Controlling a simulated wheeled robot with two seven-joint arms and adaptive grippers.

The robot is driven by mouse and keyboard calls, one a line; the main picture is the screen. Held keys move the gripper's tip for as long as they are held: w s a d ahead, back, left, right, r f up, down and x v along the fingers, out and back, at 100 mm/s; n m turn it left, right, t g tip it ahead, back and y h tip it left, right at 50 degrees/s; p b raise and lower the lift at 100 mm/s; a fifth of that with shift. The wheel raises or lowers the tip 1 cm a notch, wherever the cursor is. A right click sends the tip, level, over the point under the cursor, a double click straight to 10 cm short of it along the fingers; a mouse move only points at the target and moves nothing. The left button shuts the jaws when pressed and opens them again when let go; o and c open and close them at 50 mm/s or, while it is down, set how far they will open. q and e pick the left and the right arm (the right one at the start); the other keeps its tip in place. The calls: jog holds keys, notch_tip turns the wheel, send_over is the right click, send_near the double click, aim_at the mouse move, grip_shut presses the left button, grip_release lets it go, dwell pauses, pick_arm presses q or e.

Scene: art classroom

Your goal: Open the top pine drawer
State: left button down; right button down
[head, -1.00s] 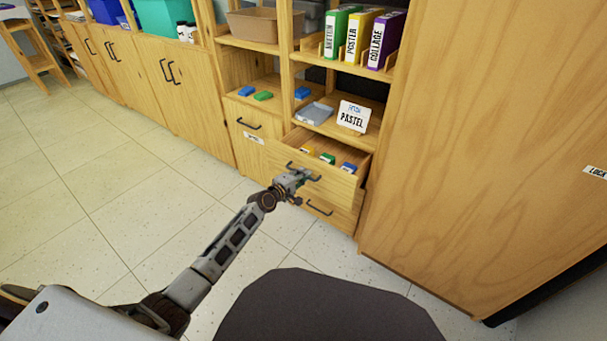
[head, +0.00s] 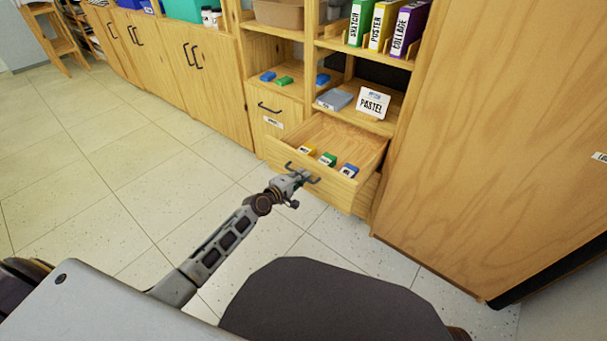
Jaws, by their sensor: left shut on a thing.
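The top pine drawer (head: 355,141) is pulled well out of the pine cabinet, and its inside shows from above. A yellow, a green and a blue small block (head: 348,171) lie in it near the front panel, with labels on them. My left gripper (head: 302,178) is shut on the drawer's dark handle (head: 314,180) at the front panel. Its fingers partly cover the handle. The lower drawer is mostly hidden under the open one. My right gripper does not show.
Open shelves above hold a grey tray (head: 334,99), a PASTEL sign (head: 373,103) and upright binders (head: 381,27). A tall wooden cabinet (head: 490,130) stands close on the right. The tiled floor (head: 120,170) is clear on the left.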

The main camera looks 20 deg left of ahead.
pick_arm(q)
jog(key=c, duration=1.7)
grip_release()
jog(key=shift+o, duration=0.9)
jog(key=shift+s+a, duration=0.1)
jog(key=shift+s, duration=0.1)
jog(key=v, duration=1.1)
jog(key=shift+s, duration=0.25)
jog(key=shift+a, duration=0.1)
jog(key=shift+f, duration=0.1)
